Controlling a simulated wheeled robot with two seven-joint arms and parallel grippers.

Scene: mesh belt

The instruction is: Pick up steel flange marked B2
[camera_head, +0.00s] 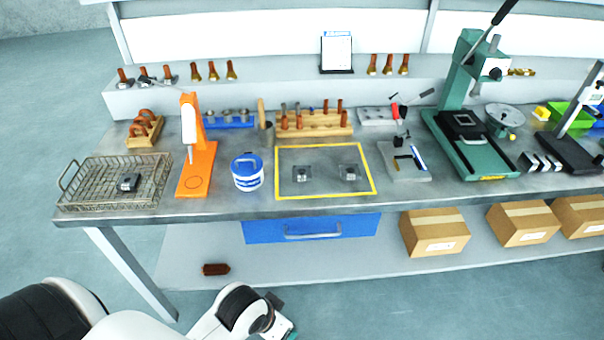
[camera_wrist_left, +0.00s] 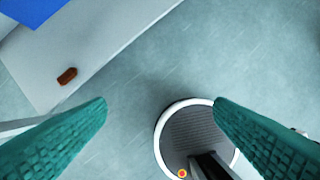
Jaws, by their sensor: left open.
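Two small dark grey metal parts sit on the yellow-bordered mat (camera_head: 325,189) in the head view, a left one (camera_head: 302,174) and a right one (camera_head: 348,172). A third dark part (camera_head: 129,182) lies in the wire basket (camera_head: 90,200) at the left. Any of these may be a flange; their markings are too small to read, so I cannot tell which is B2. My right gripper is not in view.
An orange stand (camera_head: 198,170), a blue-and-white tub (camera_head: 247,173) and a green press (camera_head: 470,140) stand on the bench. A blue drawer (camera_head: 312,229) hangs below the bench edge. A brown piece (camera_head: 215,269) lies on the lower shelf, also in the wrist view (camera_wrist_left: 67,75).

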